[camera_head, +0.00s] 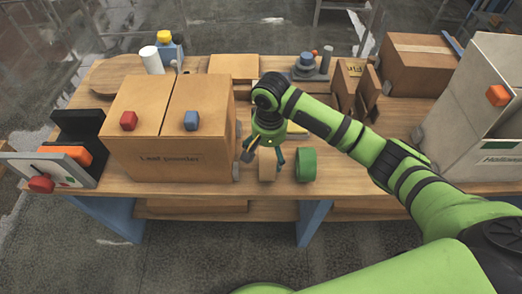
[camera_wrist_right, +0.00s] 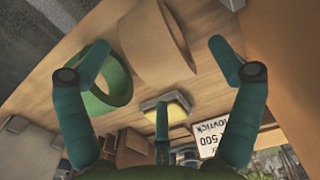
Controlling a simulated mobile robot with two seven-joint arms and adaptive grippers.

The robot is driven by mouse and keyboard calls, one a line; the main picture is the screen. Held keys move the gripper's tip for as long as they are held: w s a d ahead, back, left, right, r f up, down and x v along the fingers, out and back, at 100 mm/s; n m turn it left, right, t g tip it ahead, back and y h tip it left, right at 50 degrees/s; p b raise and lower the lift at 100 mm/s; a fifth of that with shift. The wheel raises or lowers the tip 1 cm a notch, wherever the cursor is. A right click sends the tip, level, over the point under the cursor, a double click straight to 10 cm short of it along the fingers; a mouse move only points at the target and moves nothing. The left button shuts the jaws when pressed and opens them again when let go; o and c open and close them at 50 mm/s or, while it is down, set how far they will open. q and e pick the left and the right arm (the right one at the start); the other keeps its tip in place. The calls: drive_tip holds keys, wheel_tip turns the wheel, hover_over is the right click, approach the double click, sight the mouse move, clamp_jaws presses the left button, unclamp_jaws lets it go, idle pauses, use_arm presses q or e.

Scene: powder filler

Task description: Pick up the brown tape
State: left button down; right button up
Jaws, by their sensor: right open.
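The brown tape (camera_head: 267,166) is a tan roll near the front edge of the wooden table, in the head view. The green tape (camera_head: 306,164) stands just to its right. My right gripper (camera_head: 264,156) comes down over the brown tape with its teal fingers open. In the right wrist view the open fingers (camera_wrist_right: 162,62) spread to both sides of the brown tape (camera_wrist_right: 165,50), and the green tape (camera_wrist_right: 105,90) is close to one finger. I cannot tell whether any finger touches the brown tape. My left gripper does not show.
A cardboard box with red and blue knobs (camera_head: 165,130) stands close left of my right gripper. A large grey box (camera_head: 470,100) stands at the right. A black device with a red knob (camera_head: 41,184) is at the far left. Behind are smaller boxes (camera_head: 235,66).

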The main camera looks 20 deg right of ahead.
drive_tip(key=shift+f, duration=0.4)
drive_tip(key=shift+s+d+f+p, duration=0.15)
drive_tip(key=shift+s+f+p, duration=0.15)
drive_tip(key=shift+f, duration=0.35)
drive_tip(key=shift+s+d+f+p, duration=0.2)
drive_tip(key=shift+f+p, duration=0.2)
drive_tip(key=shift+f, duration=0.2)
wheel_tip(320, 180, down, 3)
drive_tip(key=shift+w+r, duration=0.15)
drive_tip(key=shift+r, duration=0.05)
drive_tip(key=shift+w+f, duration=0.1)
drive_tip(key=shift+f, duration=0.25)
drive_tip(key=shift+c, duration=0.4)
drive_tip(key=c, duration=1.3)
drive_tip(key=shift+o, duration=0.2)
drive_tip(key=shift+r, duration=0.3)
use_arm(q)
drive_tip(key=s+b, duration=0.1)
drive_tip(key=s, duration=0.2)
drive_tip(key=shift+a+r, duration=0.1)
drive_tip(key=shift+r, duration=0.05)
use_arm(e)
wheel_tip(320, 180, up, 9)
drive_tip(key=shift+r, duration=0.2)
